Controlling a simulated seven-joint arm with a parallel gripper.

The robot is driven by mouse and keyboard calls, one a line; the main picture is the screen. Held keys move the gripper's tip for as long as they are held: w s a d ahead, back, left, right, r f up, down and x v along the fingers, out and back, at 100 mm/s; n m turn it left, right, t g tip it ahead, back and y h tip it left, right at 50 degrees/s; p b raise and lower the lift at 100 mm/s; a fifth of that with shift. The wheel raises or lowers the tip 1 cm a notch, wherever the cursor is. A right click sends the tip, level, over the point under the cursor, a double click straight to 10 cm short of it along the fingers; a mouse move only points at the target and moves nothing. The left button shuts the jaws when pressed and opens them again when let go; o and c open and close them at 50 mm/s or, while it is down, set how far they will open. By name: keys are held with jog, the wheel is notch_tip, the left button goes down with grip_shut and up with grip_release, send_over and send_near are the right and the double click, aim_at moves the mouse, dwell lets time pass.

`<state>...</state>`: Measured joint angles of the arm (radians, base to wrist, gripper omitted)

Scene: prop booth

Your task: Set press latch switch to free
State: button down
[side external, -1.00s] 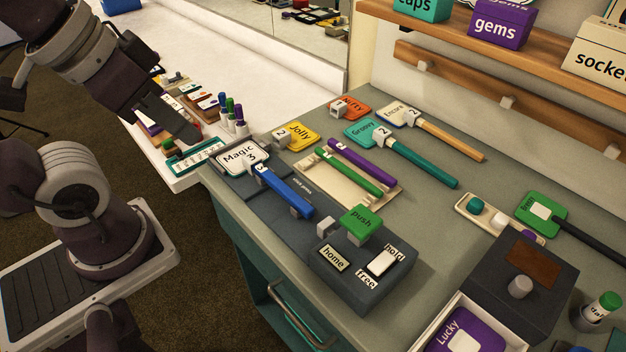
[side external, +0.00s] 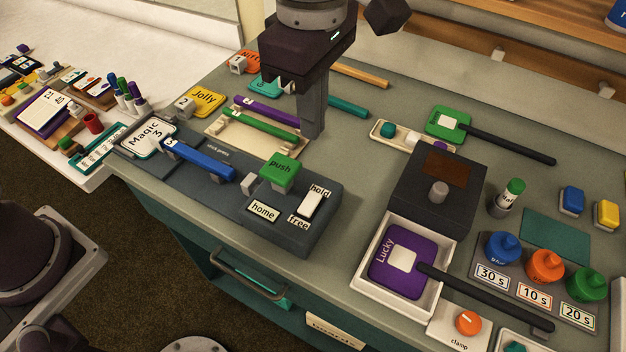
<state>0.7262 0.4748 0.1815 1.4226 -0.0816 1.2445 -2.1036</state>
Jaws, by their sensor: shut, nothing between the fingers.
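The press latch switch (side external: 312,203) is a small white rocker on top of a dark slate-coloured box (side external: 285,222) at the front of the counter. The label "hold" (side external: 319,188) is at its far end and the label "free" (side external: 299,222) at its near end. I cannot tell for sure which end is pressed down. My gripper (side external: 312,132) points down, shut and empty, behind the switch and apart from it. It is above the counter, just right of the tray with the green and purple bars.
A green "push" block (side external: 281,172) stands up beside the switch, with a "home" label (side external: 263,211) in front. A dark box with a grey knob (side external: 438,190) and a white tray with a purple "Lucky" piece (side external: 365,279) stand to the right.

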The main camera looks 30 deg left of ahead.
jog(key=shift+s, duration=0.1)
dwell(0.3)
jog(key=shift+s+r, duration=0.25)
jog(key=shift+s, duration=0.4)
jog(key=shift+r, duration=0.1)
notch_tip(320, 180, up, 14)
jog(key=s, duration=0.2)
